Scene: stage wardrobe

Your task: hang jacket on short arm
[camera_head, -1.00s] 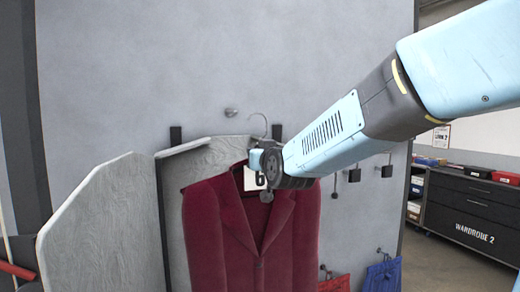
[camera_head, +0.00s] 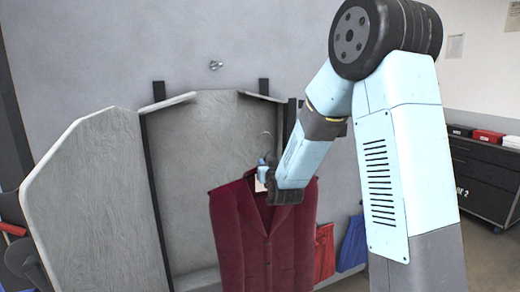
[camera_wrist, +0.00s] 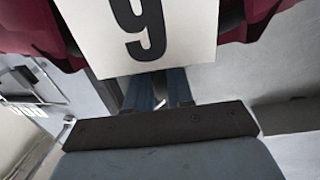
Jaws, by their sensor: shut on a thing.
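A dark red jacket (camera_head: 236,217) hangs upright on a hanger, whose thin hook (camera_head: 266,142) rises above the collar. My gripper (camera_head: 263,174) is shut at the hanger's neck and holds the jacket up in front of a grey wooden cabinet. In the wrist view, the blue fingers (camera_wrist: 160,92) are partly hidden by a white number card (camera_wrist: 145,40). The jacket's cloth (camera_wrist: 40,25) shows on both sides of the card. A short metal peg (camera_head: 215,65) sticks out of the grey wall, above and left of the hook and apart from it. I cannot tell whether it is the short arm.
A tall wooden panel (camera_head: 95,215) stands left of the jacket. Red cloth (camera_head: 324,250) and blue cloth (camera_head: 353,243) hang low to the right, close to the jacket. A dark drawer unit (camera_head: 485,180) stands at the far right. My arm hides part of the wall.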

